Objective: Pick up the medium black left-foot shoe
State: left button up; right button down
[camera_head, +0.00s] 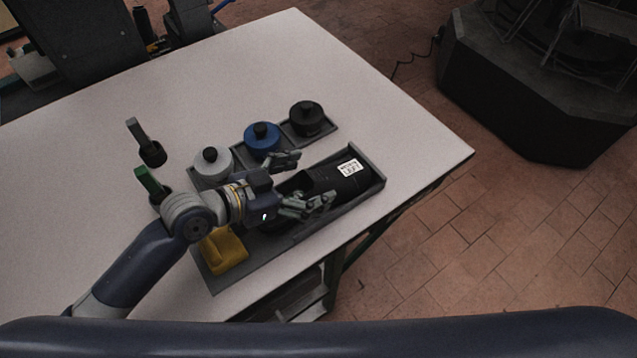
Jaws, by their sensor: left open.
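The black shoe (343,180) lies in a grey tray (371,167) on the white table, with a white label on its upper surface. My left gripper (308,181) is open, with its two fingers apart over the near-left part of the shoe. One finger is on the far side and the other on the near side of the shoe. I cannot tell whether they touch it. The gripper and wrist hide part of the shoe. Its size and which foot it is for cannot be made out. My right gripper is not in view.
White (213,165), blue (262,137) and black (306,118) round containers stand in a row behind the tray. A dark-handled tool (147,144) and a green-handled one (150,184) stand at left. The table's right side is clear.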

pick_arm(q)
jog(key=shift+x, duration=0.8)
jog(key=c, duration=1.6)
jog(key=shift+r, duration=0.1)
